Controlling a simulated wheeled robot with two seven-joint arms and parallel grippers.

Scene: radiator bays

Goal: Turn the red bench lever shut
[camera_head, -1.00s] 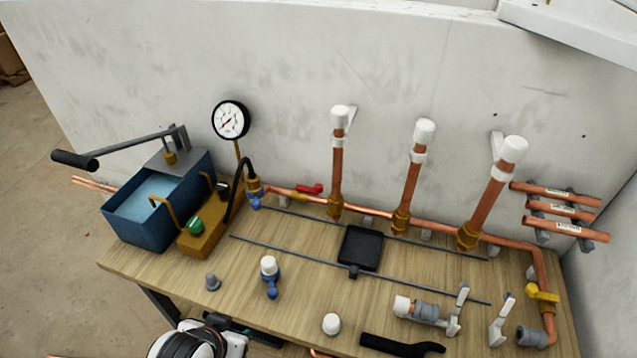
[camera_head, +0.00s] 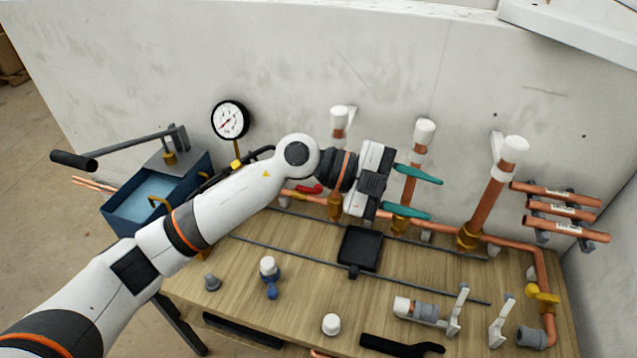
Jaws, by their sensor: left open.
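The red bench lever (camera_head: 313,189) sits on the horizontal copper pipe at the back of the wooden bench (camera_head: 317,268), left of the first upright pipe. My left arm passes over and in front of it, so it shows only partly. My left gripper (camera_head: 424,194) is to the right of the lever, apart from it. Its two teal fingers are spread and empty, pointing right, in front of the middle upright copper pipe. My right gripper does not show.
A blue tank (camera_head: 135,205) with a long pump handle stands at the left, partly behind my arm. A pressure gauge (camera_head: 230,119) is near it. White-capped upright pipes line the back. A black pad (camera_head: 360,248) and loose fittings lie on the bench. A yellow lever (camera_head: 542,293) is at the right.

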